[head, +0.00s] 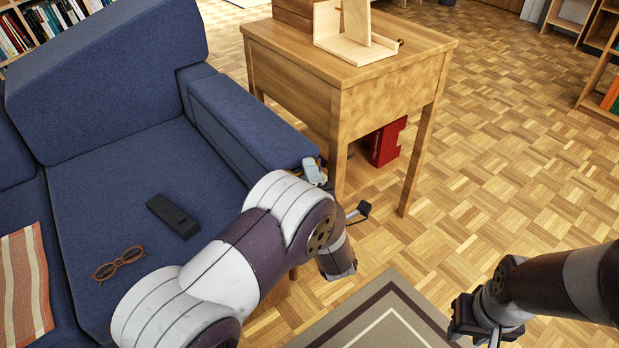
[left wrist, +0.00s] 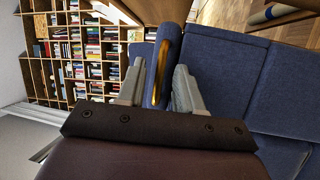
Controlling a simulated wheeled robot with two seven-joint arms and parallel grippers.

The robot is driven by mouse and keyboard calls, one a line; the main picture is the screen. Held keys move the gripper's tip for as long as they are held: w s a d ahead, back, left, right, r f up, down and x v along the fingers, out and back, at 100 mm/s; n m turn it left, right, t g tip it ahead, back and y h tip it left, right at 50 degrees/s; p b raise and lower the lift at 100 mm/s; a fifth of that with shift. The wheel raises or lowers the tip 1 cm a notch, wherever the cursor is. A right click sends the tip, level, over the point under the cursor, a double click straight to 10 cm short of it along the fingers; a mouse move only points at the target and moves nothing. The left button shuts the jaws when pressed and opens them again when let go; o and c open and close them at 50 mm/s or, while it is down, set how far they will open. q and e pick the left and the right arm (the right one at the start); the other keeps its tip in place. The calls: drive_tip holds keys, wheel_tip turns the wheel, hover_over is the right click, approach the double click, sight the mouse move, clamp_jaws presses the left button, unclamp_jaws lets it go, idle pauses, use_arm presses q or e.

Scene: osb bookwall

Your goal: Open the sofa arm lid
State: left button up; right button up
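The blue sofa arm lid (head: 255,120) lies along the top of the right-hand sofa arm and looks closed in the head view. My left gripper (head: 313,172) is at the front end of this arm, partly hidden by my own arm. In the left wrist view the open fingers of the left gripper (left wrist: 160,72) stand on either side of a narrow brass-coloured strip (left wrist: 158,88) at the lid's end, with a small gap on each side. The lid (left wrist: 170,45) extends beyond them. My right gripper (head: 490,330) is low at the right, cut off by the frame edge.
A wooden side table (head: 350,80) stands close beside the sofa arm, with a wooden stand (head: 350,45) on top and a red object (head: 385,143) below. A black remote (head: 172,216) and glasses (head: 118,263) lie on the seat. The parquet floor at right is clear.

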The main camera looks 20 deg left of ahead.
use_arm(q)
clamp_jaws()
idle(1.4)
